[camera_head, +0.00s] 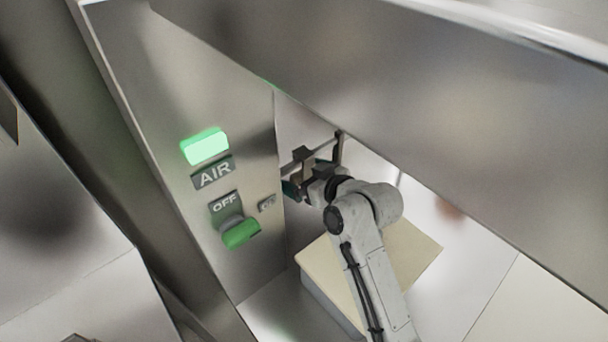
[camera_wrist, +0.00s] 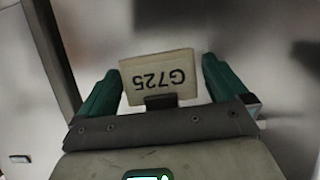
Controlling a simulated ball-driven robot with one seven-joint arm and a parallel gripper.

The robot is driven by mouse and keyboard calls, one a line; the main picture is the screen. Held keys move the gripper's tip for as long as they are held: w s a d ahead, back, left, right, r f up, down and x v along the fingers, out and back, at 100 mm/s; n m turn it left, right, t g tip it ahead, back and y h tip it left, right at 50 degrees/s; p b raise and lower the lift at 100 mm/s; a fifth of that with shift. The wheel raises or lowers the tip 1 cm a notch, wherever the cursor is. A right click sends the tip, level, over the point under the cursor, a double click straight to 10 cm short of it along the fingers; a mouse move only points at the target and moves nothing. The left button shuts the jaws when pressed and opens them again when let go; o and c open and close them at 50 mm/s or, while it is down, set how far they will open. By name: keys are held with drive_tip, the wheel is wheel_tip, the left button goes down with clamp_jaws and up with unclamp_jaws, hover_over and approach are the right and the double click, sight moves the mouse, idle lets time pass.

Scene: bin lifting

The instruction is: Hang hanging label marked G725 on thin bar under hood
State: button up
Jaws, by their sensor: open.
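The label marked G725 (camera_wrist: 158,68) is a cream plate with dark lettering, upside down in the wrist view. It lies between the two green fingers of my gripper (camera_wrist: 160,65), which are open with a gap on each side of it. A dark clip-like piece (camera_wrist: 160,101) shows at the plate's lower edge. In the head view my gripper (camera_head: 300,187) is under the hood (camera_head: 420,90), close to a thin bar (camera_head: 326,149). I cannot tell whether the label hangs on the bar; the head view does not show the label clearly.
A steel panel (camera_head: 255,120) stands left of my gripper, with a lit green lamp (camera_head: 205,146), an AIR sign (camera_head: 213,173) and a green switch (camera_head: 240,233). A cream-topped box (camera_head: 415,252) is below my arm. The hood's front edge passes close above my arm.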

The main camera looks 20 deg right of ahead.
drive_tip(key=b+v, duration=0.1)
drive_tip(key=v, duration=0.9)
drive_tip(key=shift+s+r+b, duration=0.2)
drive_tip(key=shift+s+b, duration=0.1)
drive_tip(key=shift+s, duration=0.05)
drive_tip(key=shift+d, duration=0.1)
